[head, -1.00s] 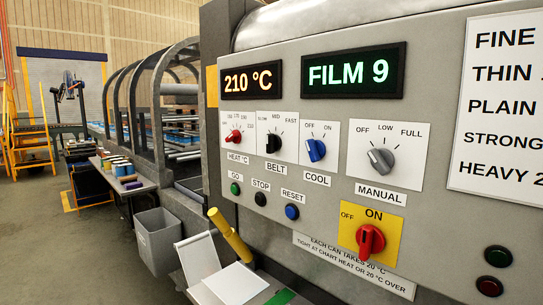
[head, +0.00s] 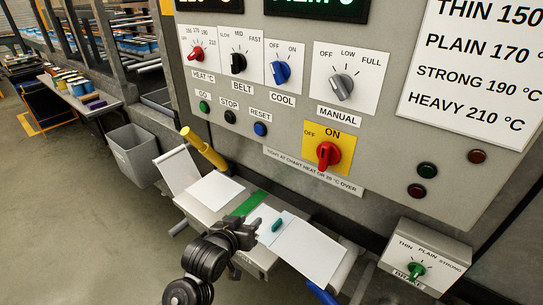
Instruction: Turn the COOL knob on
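The blue COOL knob (head: 281,73) sits on a white plate on the grey panel, with OFF at its upper left and ON at its upper right. Its pointer is too small to read surely. My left gripper (head: 250,229) is black and low in the head view, over the small shelf below the panel. It is well below the COOL knob and apart from it. Its fingers are seen too obliquely to tell whether they are open. My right gripper is not in view.
Nearby are the red HEAT knob (head: 196,55), black BELT knob (head: 238,63), grey MANUAL knob (head: 342,86) and red main switch (head: 327,154) toward ON. A yellow handle (head: 204,150) sticks out below. A BRAKE box (head: 425,255) stands at the lower right. A grey bin (head: 133,155) is left.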

